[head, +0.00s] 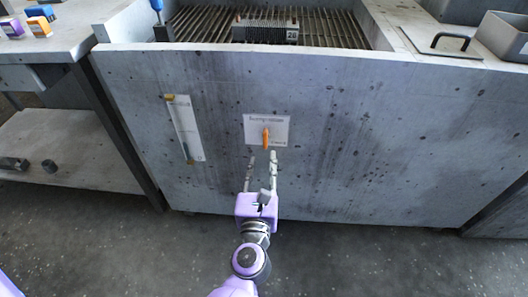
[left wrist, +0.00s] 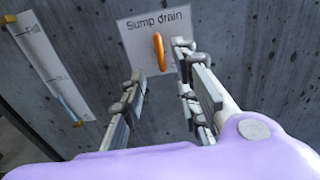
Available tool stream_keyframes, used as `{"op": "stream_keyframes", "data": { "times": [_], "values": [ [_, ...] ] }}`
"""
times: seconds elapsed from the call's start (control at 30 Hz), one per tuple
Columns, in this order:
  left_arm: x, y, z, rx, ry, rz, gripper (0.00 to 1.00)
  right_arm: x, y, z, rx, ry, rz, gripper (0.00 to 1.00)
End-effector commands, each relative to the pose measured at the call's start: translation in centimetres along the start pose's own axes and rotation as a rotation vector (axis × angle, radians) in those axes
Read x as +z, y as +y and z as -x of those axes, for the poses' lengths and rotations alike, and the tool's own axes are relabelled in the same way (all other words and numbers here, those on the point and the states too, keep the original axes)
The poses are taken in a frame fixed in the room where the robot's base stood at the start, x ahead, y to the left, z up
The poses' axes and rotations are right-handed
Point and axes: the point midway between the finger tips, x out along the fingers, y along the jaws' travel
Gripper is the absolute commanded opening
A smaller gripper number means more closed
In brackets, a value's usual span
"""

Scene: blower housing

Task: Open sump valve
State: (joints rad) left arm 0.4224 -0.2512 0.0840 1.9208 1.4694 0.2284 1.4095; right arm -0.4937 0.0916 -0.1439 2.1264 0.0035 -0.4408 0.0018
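The sump valve handle (head: 266,138) is a small orange lever on a white plate (head: 281,121) on the front of the grey concrete-like housing. In the left wrist view the plate (left wrist: 136,35) reads "Sump drain", and the orange handle (left wrist: 159,51) stands upright. My left gripper (head: 261,157) is open, just below the plate in the head view, with its fingers pointing at the housing. In the left wrist view the handle shows beyond the fingertips, nearer the right finger. I cannot tell whether the right finger touches it. My right gripper is not in view.
A tall white gauge strip (head: 188,128) is mounted left of the plate. A grated basin holds a ribbed block (head: 265,32) above. A bench (head: 75,38) stands at left, and a flat lid with a black handle (head: 440,42) lies at upper right. The floor in front is clear.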

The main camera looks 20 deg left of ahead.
Motion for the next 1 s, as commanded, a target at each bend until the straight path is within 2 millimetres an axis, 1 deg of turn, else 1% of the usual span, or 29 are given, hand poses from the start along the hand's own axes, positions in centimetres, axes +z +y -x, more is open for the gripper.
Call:
{"op": "stream_keyframes", "data": {
  "times": [0.03, 0.1, 0.27, 1.0],
  "values": [
    [-0.1, 0.1, 0.9, 0.0, 0.002, -0.002, 0.29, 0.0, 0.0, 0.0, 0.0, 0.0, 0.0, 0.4],
    [-0.1, 0.1, 1.9, -0.001, 0.001, -0.002, 0.29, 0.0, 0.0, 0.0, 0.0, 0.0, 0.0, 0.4],
    [0.0, 0.0, 3.1, 0.0, 0.0, -0.001, 0.29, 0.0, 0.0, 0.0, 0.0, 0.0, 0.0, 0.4],
    [0.0, 0.0, 3.2, 0.001, 0.0, 0.0, 0.29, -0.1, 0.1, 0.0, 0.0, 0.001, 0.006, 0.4]
  ]
}}
